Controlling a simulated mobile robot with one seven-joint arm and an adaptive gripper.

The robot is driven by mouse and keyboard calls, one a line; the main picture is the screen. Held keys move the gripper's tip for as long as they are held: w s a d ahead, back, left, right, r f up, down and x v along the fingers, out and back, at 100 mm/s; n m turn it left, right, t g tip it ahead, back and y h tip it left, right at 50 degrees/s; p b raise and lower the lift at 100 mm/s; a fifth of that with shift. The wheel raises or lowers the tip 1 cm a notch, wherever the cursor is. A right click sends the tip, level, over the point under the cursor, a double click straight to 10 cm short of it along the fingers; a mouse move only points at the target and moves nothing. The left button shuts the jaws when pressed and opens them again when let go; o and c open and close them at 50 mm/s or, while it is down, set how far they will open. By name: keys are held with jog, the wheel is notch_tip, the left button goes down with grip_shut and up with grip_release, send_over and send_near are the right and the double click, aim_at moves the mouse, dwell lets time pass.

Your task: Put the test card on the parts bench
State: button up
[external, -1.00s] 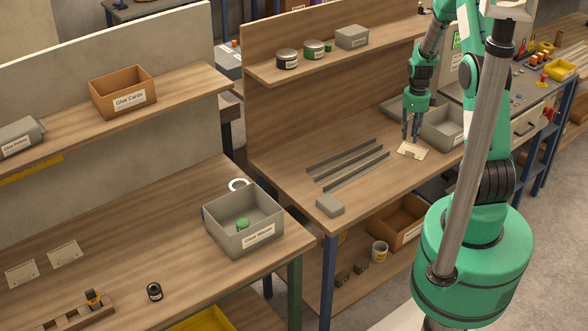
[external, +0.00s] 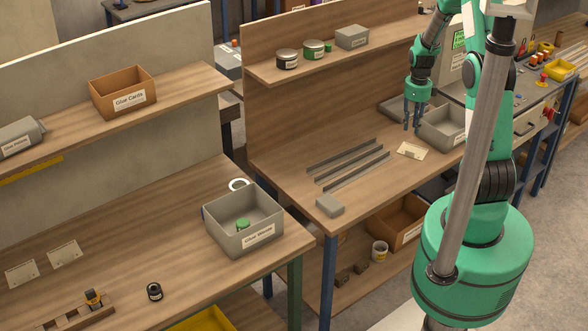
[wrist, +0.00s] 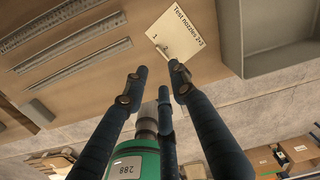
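The test card (external: 411,150) is a small cream card lying flat on the wooden bench (external: 290,182), near its front edge. In the wrist view the card (wrist: 183,30) reads "Test nozzles" and has small marks on it. My gripper (external: 412,128) is just above and behind the card, pointing down. In the wrist view its dark fingers (wrist: 158,72) are spread apart with nothing between them. The fingertips look clear of the card.
Metal strips (external: 348,163) lie left of the card and a small grey block (external: 329,206) lies nearer the corner. A grey bin (external: 443,128) stands close on the right. A shelf (external: 340,52) with tins runs above the bench.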

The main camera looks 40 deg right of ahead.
jog(key=shift+r, duration=0.1)
jog(key=s+a+r+n+t, duration=0.1)
jog(key=s+a+r+n, duration=0.1)
jog(key=a+r+n, duration=0.75)
jog(key=s+a+r+n+t, duration=0.2)
jog(key=a+r+n, duration=0.35)
jog(key=r, duration=0.75)
jog(key=s+a+r+n+t, duration=0.2)
jog(key=s+a+r+n, duration=1)
jog(key=s+n, duration=0.4)
jog(key=shift+a+r+t, duration=0.15)
jog(key=shift+a+t, duration=0.15)
jog(key=shift+a, duration=0.5)
jog(key=shift+s, duration=0.1)
notch_tip(320, 180, down, 5)
jog(key=b, duration=0.5)
